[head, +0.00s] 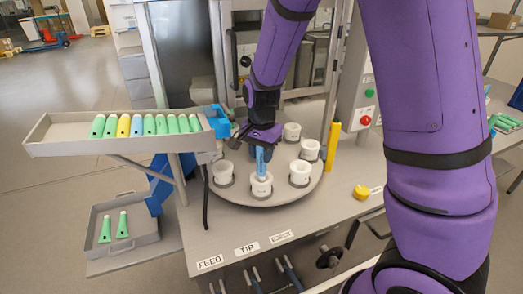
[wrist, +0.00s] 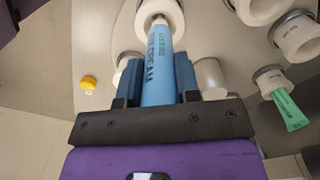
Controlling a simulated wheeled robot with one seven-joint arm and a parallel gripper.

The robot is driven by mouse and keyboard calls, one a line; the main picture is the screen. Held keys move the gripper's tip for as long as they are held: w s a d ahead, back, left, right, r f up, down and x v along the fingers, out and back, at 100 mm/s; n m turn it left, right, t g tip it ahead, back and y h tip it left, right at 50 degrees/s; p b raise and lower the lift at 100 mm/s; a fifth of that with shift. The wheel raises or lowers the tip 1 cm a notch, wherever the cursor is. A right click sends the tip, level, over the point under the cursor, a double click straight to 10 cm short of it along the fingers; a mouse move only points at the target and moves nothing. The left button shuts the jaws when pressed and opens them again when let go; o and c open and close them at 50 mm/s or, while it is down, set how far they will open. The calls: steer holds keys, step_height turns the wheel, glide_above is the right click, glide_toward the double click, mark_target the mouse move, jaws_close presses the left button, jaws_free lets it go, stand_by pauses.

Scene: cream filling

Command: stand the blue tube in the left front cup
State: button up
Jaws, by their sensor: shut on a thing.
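The blue tube (head: 261,160) is upright between the fingers of my gripper (head: 263,148), over the front white cup (head: 261,186) on the round turntable. In the wrist view, my gripper (wrist: 157,78) is shut on the blue tube (wrist: 160,55), with a dark finger on each side. The tube's far end meets the opening of a white cup (wrist: 146,8). I cannot tell how deep it sits or whether it touches the bottom. Another white cup (head: 223,173) stands to the left, with no tube showing in it.
More white cups stand at the right (head: 300,173) and back (head: 291,132) of the turntable (head: 240,197). A cup in the wrist view holds a green tube (wrist: 290,110). A tray (head: 70,148) of green and yellow tubes, with one light blue, reaches in from the left. A yellow post (head: 333,142) stands right.

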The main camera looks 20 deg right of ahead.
steer(key=shift+f, duration=1)
steer(key=shift+f, duration=0.25)
steer(key=o, duration=1)
steer(key=shift+c, duration=0.2)
step_height(320, 180, up, 11)
steer(key=shift+f, duration=0.1)
